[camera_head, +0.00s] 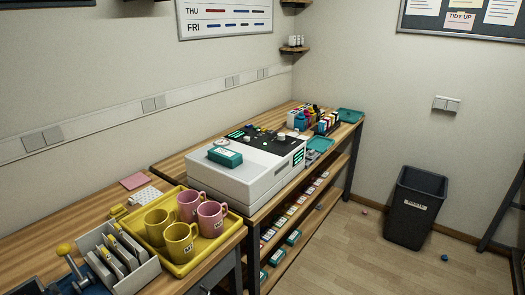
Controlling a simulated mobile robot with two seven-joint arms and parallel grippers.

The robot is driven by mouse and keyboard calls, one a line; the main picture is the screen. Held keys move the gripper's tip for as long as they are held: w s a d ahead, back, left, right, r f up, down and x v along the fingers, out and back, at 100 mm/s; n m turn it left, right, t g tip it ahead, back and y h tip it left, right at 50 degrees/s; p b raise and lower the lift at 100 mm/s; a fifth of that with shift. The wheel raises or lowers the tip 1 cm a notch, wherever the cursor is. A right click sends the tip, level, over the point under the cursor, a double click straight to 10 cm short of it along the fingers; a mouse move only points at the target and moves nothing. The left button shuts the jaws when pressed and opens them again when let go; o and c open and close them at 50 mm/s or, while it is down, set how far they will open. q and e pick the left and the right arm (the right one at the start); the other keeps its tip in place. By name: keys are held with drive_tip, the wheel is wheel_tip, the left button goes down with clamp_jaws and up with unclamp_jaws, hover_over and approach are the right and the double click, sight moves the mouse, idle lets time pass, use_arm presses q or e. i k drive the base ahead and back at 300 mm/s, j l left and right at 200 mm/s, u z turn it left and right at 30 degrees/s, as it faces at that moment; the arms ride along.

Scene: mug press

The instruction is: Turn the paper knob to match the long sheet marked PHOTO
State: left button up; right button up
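A white printer-like machine (235,182) stands on the wooden bench at the middle of the head view. Its black top panel (262,132) carries small round controls and green lights. A pale round knob (281,137) sits toward the panel's right side. The markings are too small to read, so I cannot tell which control is the paper knob or where it points. A teal box (225,157) lies on the machine's front left top. I cannot make out a long sheet marked PHOTO. Neither of my grippers is in view.
A yellow tray (179,269) with yellow and pink mugs stands at the front left, beside a grey rack (135,276) and a yellow-knobbed lever (64,250). Coloured bottles (302,119) stand behind the machine. A black bin (415,205) stands on the otherwise mostly clear floor at right.

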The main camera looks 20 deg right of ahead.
sight(281, 136)
drive_tip(key=i+l+u, duration=0.1)
drive_tip(key=l, duration=0.25)
drive_tip(key=i+l+u, duration=0.1)
drive_tip(key=l, duration=0.25)
drive_tip(key=i+l+u, duration=0.25)
drive_tip(key=l, duration=0.45)
drive_tip(key=i+l+u, duration=0.1)
drive_tip(key=l, duration=0.3)
drive_tip(key=i+l, duration=0.15)
drive_tip(key=l, duration=0.25)
drive_tip(key=i+l, duration=0.1)
drive_tip(key=l, duration=0.3)
drive_tip(key=i+l, duration=0.15)
drive_tip(key=l, duration=0.3)
drive_tip(key=i+l, duration=0.1)
drive_tip(key=l, duration=0.3)
drive_tip(key=i+l, duration=0.15)
drive_tip(key=l, duration=0.25)
drive_tip(key=i+l+u, duration=0.1)
drive_tip(key=l, duration=0.3)
drive_tip(key=i+l, duration=0.1)
drive_tip(key=l, duration=0.35)
